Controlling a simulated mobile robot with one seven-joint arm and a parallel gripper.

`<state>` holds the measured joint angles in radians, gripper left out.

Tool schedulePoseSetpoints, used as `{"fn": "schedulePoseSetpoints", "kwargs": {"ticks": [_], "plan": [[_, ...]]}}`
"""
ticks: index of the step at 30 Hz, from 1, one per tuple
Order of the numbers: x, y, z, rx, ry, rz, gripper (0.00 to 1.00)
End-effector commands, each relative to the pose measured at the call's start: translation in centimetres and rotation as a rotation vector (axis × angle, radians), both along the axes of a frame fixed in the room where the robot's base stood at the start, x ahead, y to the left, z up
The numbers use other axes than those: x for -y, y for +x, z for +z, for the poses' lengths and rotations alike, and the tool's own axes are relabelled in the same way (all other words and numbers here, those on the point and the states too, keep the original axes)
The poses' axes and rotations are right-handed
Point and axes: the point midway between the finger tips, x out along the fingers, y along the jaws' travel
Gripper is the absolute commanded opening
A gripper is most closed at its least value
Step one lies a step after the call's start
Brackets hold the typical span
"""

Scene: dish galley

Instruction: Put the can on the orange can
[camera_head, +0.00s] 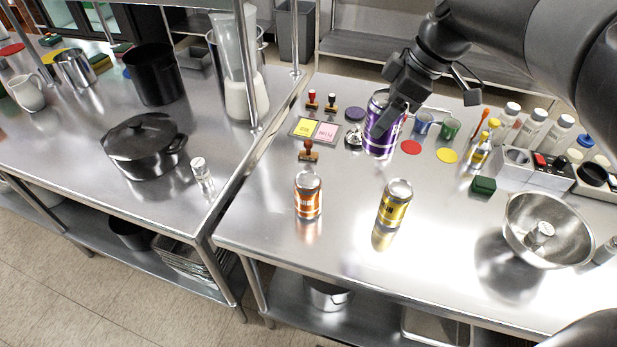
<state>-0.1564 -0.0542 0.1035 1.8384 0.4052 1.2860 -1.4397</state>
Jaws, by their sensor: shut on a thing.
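My gripper (398,105) is shut on a purple can (378,138), which is upright. The can appears to be held above the steel table, though the gap under it is hard to judge. The orange can (308,196) stands upright near the front left of the table, to the left of and nearer than the purple can. A yellow can (395,204) stands upright to the right of the orange can. Part of the purple can's upper side is hidden behind my gripper.
Wooden stamps (308,151) and a pad tray (315,131) lie behind the orange can. A steel bowl (548,230) stands at the right. A black pot (143,147) is on the left counter. The table between the orange and yellow cans is clear.

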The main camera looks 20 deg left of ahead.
Motion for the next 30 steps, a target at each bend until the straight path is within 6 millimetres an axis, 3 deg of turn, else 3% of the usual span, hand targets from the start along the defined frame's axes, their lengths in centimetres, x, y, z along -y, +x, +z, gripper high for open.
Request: {"fn": "schedulePoseSetpoints", "kwargs": {"ticks": [3,7,21,30], "plan": [[-1.5,-1.2,0.9,0.002,0.000,0.099,0.20],[-3.0,-1.8,0.4,-0.001,0.000,0.136,0.20],[-12.3,-2.9,-5.3,-0.001,0.000,0.133,0.20],[-13.4,-3.0,-7.1,-0.002,0.000,0.129,0.20]]}}
